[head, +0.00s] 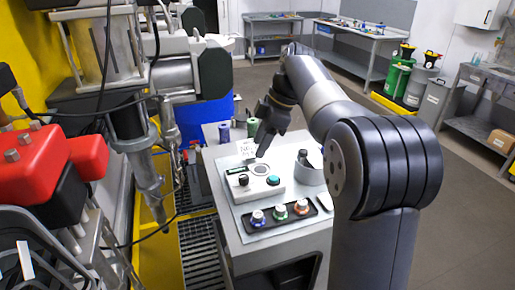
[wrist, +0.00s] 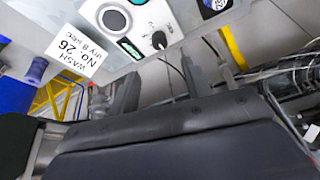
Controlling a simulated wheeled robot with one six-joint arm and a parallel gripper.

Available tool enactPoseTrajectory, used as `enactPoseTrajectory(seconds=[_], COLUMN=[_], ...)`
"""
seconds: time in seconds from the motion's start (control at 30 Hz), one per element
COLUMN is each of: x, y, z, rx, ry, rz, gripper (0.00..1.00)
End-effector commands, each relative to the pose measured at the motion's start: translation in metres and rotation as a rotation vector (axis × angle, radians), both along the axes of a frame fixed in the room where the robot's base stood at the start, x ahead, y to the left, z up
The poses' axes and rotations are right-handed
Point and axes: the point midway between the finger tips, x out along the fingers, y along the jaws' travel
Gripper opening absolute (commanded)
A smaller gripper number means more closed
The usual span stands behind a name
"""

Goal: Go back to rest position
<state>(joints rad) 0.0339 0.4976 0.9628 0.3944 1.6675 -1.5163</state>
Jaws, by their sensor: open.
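My arm bends over a grey cabinet in the head view. My gripper (head: 266,138) hangs fingers down above the back part of the cabinet top (head: 228,222), near a white control box (head: 268,194). It appears empty and apart from the things below. In the wrist view, the two fingers of my gripper (wrist: 160,88) stand apart with nothing seen between them. The control box (wrist: 165,25) shows there with a round dial, a green label and a black knob. A white card (wrist: 77,48) reading "WASH No. 26" lies beside it.
A black tray (head: 259,231) with several coloured knobs lies at the cabinet's front. Green and dark spools (head: 224,132) stand at the back. Agitator machinery (head: 140,150) crowds the left. Open floor (head: 455,190) lies right.

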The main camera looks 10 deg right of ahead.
Motion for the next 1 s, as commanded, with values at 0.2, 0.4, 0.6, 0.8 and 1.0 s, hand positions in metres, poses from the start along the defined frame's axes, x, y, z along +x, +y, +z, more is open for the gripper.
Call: enactPoseTrajectory(seconds=[0.2,0.4,0.6,0.8,1.0], x=[0.000,0.000,0.000,0.001,0.002], y=[0.000,0.004,0.016,0.030,0.040], z=[0.000,-0.008,-0.038,-0.071,-0.094], rx=[0.000,0.000,0.000,0.000,0.000], ry=[0.000,0.001,0.004,0.004,0.003], rz=[0.000,0.002,0.001,0.002,0.001], gripper=[0.46,0.46,0.46,0.46,0.46])
